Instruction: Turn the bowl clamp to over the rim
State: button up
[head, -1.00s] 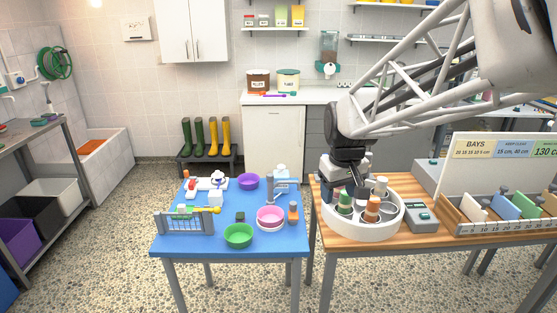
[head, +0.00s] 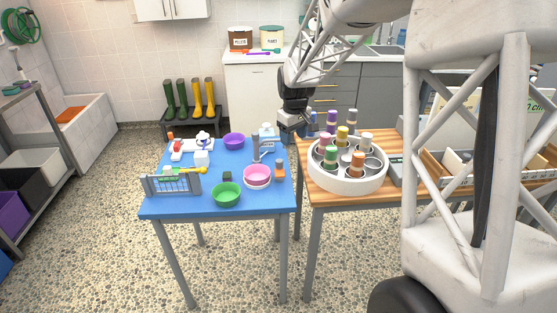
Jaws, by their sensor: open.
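On the blue table, a pink bowl (head: 257,173) sits on a pale round base near the right side. A grey upright post (head: 256,149) stands just behind the bowl; it looks like the bowl clamp. Its top is too small to tell whether any arm lies over the rim. My gripper (head: 296,130) is open, above the gap between the blue table and the wooden table, to the right of the post and higher. It appears empty and apart from bowl and post; its fingertips are hard to make out.
A bottle with a blue label (head: 268,136) and an orange-topped item (head: 280,168) stand near the post. A green bowl (head: 226,194) and purple bowl (head: 233,141) are also on the blue table (head: 200,207). A white round holder (head: 345,182) with several bottles fills the wooden table's left.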

jog(key=n, duration=0.2)
send_over(279, 161)
jog(key=shift+g, duration=0.3)
notch_tip(279, 161, down, 11)
jog(key=shift+w+r, duration=0.1)
jog(key=shift+r, duration=0.1)
jog(key=shift+f, duration=3.9)
jog(key=c, duration=0.9)
